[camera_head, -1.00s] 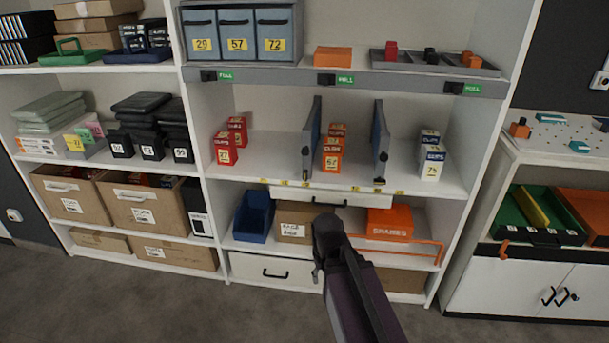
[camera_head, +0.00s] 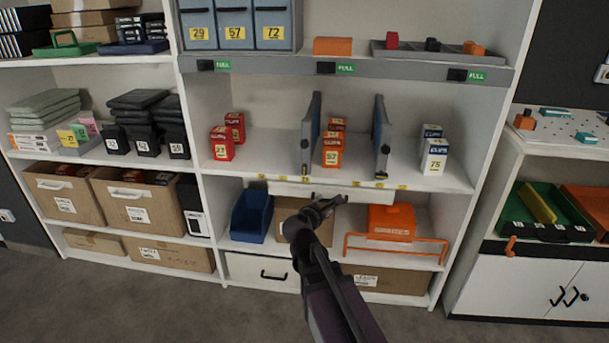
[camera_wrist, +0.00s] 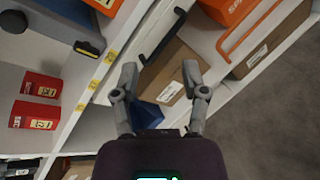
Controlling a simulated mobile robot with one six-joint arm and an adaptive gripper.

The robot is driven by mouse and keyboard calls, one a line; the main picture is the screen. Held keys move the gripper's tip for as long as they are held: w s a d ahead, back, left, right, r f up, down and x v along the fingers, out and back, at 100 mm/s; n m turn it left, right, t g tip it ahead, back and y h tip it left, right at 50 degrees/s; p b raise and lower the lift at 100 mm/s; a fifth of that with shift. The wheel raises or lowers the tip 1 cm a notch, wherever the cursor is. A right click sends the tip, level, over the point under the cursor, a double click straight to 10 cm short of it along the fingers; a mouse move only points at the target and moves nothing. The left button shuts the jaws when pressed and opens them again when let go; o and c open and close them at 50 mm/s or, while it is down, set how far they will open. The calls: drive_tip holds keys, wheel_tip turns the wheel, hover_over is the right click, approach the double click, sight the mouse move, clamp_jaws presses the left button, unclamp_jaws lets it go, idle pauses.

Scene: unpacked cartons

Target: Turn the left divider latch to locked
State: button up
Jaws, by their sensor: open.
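The left divider (camera_head: 311,135) is a grey-blue upright panel on the middle shelf, between red boxes and orange boxes. Its small dark latch (camera_head: 305,171) is at the lower front edge. The wrist view shows the left divider (camera_wrist: 65,10) at upper left, with the black latch (camera_wrist: 88,48) edged in yellow. The latch's setting is too small to tell. My gripper (camera_head: 325,207) is in front of the shelf edge, below and slightly right of the latch. In the wrist view my gripper (camera_wrist: 160,72) has its fingers apart, with nothing between them, and is clear of the latch.
The right divider (camera_head: 381,140) stands right of the orange boxes (camera_head: 333,151). Red boxes (camera_head: 222,143) stand left. Below the shelf edge are a white drawer (camera_head: 350,193) with a dark handle, a blue bin (camera_head: 251,216), a carton (camera_wrist: 173,72) and an orange rail (camera_head: 395,247).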

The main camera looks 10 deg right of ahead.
drive_tip(key=w+a+r+n+t+y+b, duration=0.1)
drive_tip(key=w+a+r+n+t+y, duration=0.1)
drive_tip(key=a+n, duration=0.5)
drive_tip(key=w+r+n+t, duration=0.1)
drive_tip(key=w+n+t, duration=0.1)
drive_tip(key=n+t, duration=0.1)
drive_tip(key=shift+w+n+y+b, duration=0.25)
drive_tip(key=shift+n+y+b, duration=0.15)
drive_tip(key=shift+n, duration=0.5)
drive_tip(key=shift+w+d, duration=0.1)
